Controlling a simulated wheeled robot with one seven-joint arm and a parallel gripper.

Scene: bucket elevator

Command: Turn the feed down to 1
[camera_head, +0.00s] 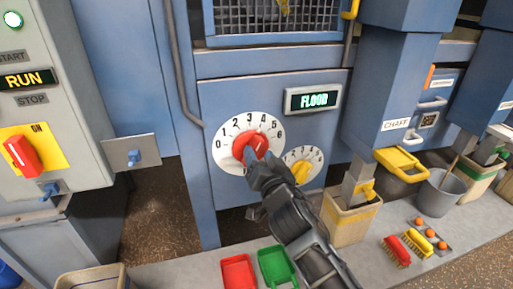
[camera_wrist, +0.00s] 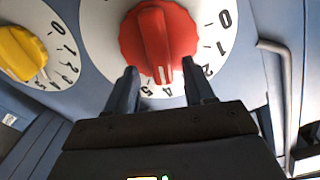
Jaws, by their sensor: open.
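The large red knob (camera_head: 243,142) sits on a white dial (camera_head: 222,152) numbered 0 to 6 on the blue panel. In the wrist view the red knob (camera_wrist: 158,38) fills the top middle. Its white pointer line points down, near the 4; the 3 is hard to make out. My gripper (camera_head: 259,158) is open at the dial. In the wrist view my gripper (camera_wrist: 161,88) has its fingertips apart, one either side of the knob's lower end; contact is not clear. A display (camera_head: 313,98) above right reads FLOOD.
A smaller dial with a yellow knob (camera_head: 299,171) is close by at lower right. A control box with a red switch (camera_head: 22,155) stands left. Red and green trays (camera_head: 239,272) lie below.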

